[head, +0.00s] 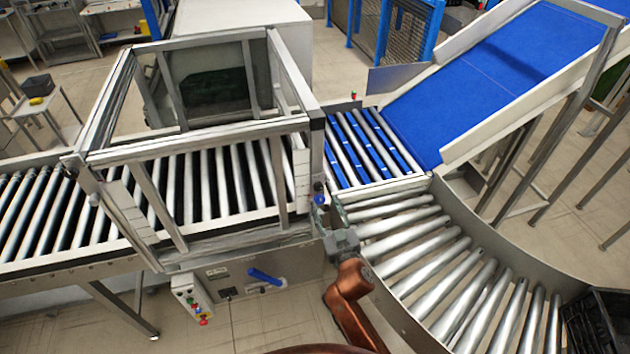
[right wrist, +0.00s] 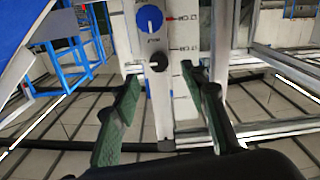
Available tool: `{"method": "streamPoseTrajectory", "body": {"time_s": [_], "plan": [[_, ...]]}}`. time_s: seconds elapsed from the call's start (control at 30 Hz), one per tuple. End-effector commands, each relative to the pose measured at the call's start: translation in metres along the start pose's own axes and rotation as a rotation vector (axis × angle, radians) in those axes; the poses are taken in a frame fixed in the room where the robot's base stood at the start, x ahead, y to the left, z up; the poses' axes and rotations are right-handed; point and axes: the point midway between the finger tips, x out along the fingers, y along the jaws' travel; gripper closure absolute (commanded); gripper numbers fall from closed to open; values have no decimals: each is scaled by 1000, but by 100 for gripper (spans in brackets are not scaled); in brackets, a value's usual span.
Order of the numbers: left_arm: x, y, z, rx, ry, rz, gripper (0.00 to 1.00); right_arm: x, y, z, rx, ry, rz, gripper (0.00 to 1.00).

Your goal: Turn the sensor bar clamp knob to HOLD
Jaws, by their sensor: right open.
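Two knobs sit on the pale post at the frame's right end: a blue knob (head: 319,199) and a smaller black knob (head: 318,186). In the right wrist view the blue knob (right wrist: 150,18) has a white pointer mark, and the black knob (right wrist: 157,62) is nearer my fingertips. Labels beside them are too small to read, so I cannot tell which is the sensor bar clamp knob. My right gripper (head: 326,213) is at the post; in the wrist view its green fingers (right wrist: 160,76) are spread and empty, one either side of the post. My left gripper is out of view.
The metal frame (head: 225,133) stands over the roller conveyor (head: 40,215). The curved roller section (head: 430,265) lies right of my right arm, with a blue belt (head: 490,75) behind. A blue lever (head: 265,276) and a button box (head: 192,298) are below the frame.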

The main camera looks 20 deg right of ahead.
Motion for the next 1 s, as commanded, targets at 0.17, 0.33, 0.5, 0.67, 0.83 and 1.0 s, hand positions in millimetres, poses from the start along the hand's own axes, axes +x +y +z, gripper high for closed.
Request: {"method": "streamPoseTrajectory", "body": {"time_s": [0.17,0.33,0.5,0.67,0.83,1.0], "plan": [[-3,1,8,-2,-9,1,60,20,-1,-2,-2,1,-1,60],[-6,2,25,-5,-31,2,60,49,-4,-2,-2,2,-5,60],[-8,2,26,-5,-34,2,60,70,-5,-1,-2,1,-6,60],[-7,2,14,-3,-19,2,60,77,-5,-1,0,1,-7,60],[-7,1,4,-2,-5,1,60,78,-5,-1,0,1,-7,60],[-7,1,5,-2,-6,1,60,77,-5,-1,0,1,-6,67]]}}
